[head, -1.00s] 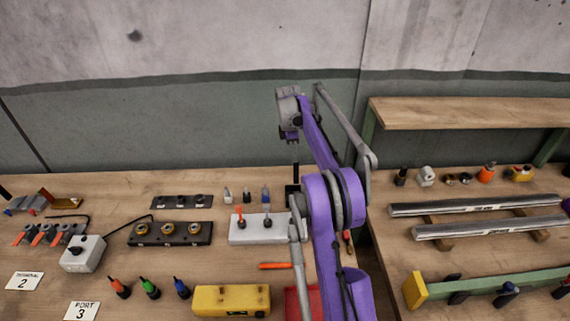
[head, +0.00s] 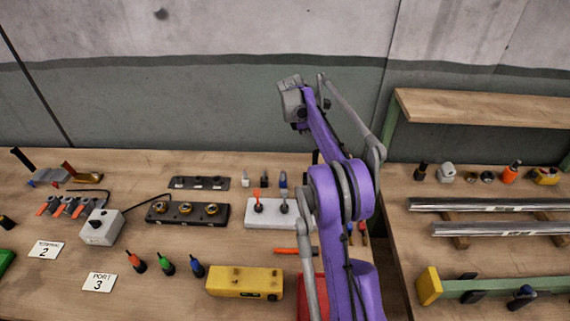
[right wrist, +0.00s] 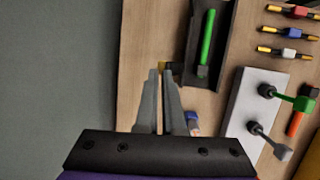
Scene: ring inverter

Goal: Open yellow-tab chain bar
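A green bar (head: 500,286) with a yellow end plate (head: 429,285) and dark clamps lies at the front of the right bench; it is the only bar with a yellow end I make out, and I cannot tell whether it is the chain bar. My right gripper (head: 300,124) is raised above the back of the left bench, well away from that bar. In the right wrist view its two grey fingers (right wrist: 161,72) lie close together with nothing visible between them. My left gripper is out of view.
A white block with toggles (head: 264,220), a yellow box (head: 245,282) and a red bin (head: 308,295) stand around my right arm. Two metal rails (head: 500,229) lie on the right bench. A gap separates the benches. A raised shelf (head: 490,108) stands behind.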

